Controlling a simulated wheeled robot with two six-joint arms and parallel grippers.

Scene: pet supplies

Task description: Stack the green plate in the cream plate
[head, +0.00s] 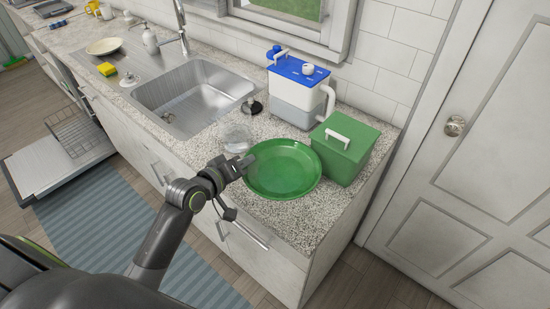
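The green plate (284,172) lies on the speckled counter at the near right, in front of the green box. The cream plate (103,46) sits at the far left, beyond the sink's drainboard. My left gripper (245,161) is at the left rim of the green plate, touching or just over it. Its fingers are small and dark here, so I cannot tell whether they are open or shut on the rim. My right gripper is not in view.
The sink (195,95) lies between the two plates. A green lidded box (345,150) and a blue-and-white container (298,90) stand behind the green plate. A clear object (236,137) is beside my gripper.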

